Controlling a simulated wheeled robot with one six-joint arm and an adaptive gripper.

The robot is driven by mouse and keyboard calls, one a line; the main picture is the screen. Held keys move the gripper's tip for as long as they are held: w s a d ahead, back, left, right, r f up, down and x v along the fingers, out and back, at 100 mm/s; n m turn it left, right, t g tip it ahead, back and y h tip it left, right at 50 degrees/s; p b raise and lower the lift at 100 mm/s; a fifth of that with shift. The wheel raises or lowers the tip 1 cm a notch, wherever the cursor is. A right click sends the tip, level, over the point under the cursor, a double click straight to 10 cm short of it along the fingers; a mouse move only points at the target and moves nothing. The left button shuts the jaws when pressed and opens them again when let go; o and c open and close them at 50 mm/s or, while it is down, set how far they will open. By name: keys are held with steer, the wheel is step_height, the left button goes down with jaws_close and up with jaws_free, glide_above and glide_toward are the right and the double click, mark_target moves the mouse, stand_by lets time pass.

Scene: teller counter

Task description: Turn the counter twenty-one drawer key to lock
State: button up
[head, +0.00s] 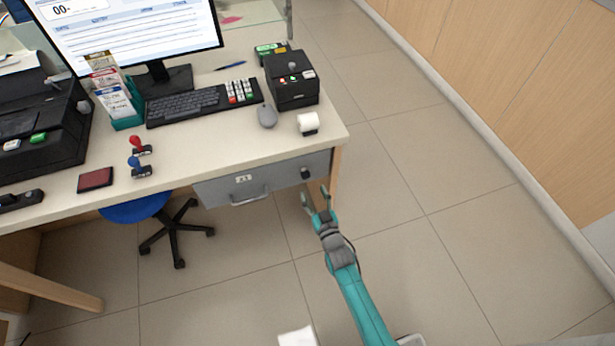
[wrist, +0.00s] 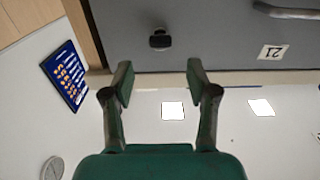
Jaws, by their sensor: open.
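The grey drawer (head: 275,181) sits under the counter top and looks shut. Its label reads 21 in the wrist view (wrist: 272,52), which looks upside down. The dark key (head: 305,174) is at the right end of the drawer front; it also shows in the wrist view (wrist: 159,40), with its wide dark head apart from my fingers. My gripper (head: 314,197) is open and empty, just in front of the key and slightly lower in the head view. In the wrist view, the key lies between the lines of my two fingers (wrist: 160,74), beyond their tips.
The drawer's bar handle (head: 250,200) is left of the key. The counter leg (head: 335,180) stands close to the right of it. A blue stool (head: 137,208) is under the counter at left. The tiled floor (head: 430,180) to the right is clear.

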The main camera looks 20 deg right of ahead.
mark_target(307, 178)
steer(key=w, duration=0.7)
steer(key=shift+w, duration=0.25)
steer(key=shift+c, duration=0.2)
jaws_close()
